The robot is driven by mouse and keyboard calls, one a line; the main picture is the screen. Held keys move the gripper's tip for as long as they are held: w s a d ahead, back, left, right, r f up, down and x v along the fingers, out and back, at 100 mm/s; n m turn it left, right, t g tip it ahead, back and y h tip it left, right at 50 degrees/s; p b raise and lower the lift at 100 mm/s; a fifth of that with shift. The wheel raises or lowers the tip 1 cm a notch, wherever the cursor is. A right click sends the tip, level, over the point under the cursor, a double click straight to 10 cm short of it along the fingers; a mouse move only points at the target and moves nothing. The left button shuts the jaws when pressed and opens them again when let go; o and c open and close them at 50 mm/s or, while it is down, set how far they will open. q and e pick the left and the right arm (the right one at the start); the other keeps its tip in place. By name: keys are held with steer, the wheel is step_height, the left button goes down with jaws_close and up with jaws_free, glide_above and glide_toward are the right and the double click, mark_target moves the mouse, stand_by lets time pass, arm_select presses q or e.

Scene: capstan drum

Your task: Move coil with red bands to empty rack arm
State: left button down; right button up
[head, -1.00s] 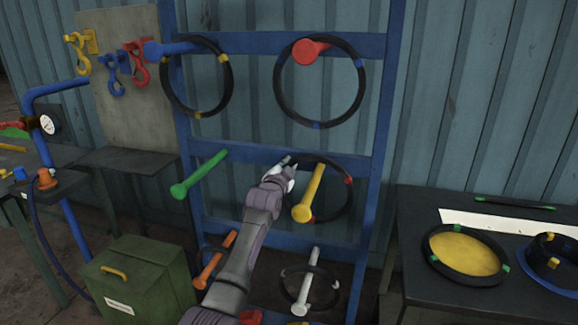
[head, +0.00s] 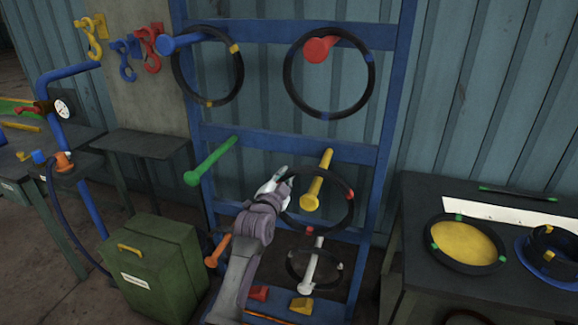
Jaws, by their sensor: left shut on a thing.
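The coil with red bands (head: 353,208) is a black ring at the yellow rack arm (head: 317,182), in the middle row of the blue rack. The yellow arm's knob shows in front of the ring's opening. Whether the arm still passes through the ring is hard to tell. My left gripper (head: 279,178) is shut on the ring's upper left side; its fingertips are partly hidden. The green rack arm (head: 212,161), left of my gripper, is bare. My right gripper is out of view.
Coils hang on the blue arm (head: 182,42), the red arm (head: 318,49) and the white arm (head: 312,265). My forearm partly hides the orange arm (head: 217,252). A green box (head: 160,265) stands at lower left, and a dark table (head: 410,215) at right.

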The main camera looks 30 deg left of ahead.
arm_select(q)
steer(key=v, duration=0.3)
steer(key=p+v, duration=0.1)
steer(key=v, duration=0.2)
steer(key=shift+s+r, duration=0.25)
steer(key=shift+s, duration=0.15)
steer(key=p+v, duration=0.6)
steer(key=v, duration=0.5)
steer(key=shift+s+r, duration=0.25)
steer(key=shift+r, duration=0.2)
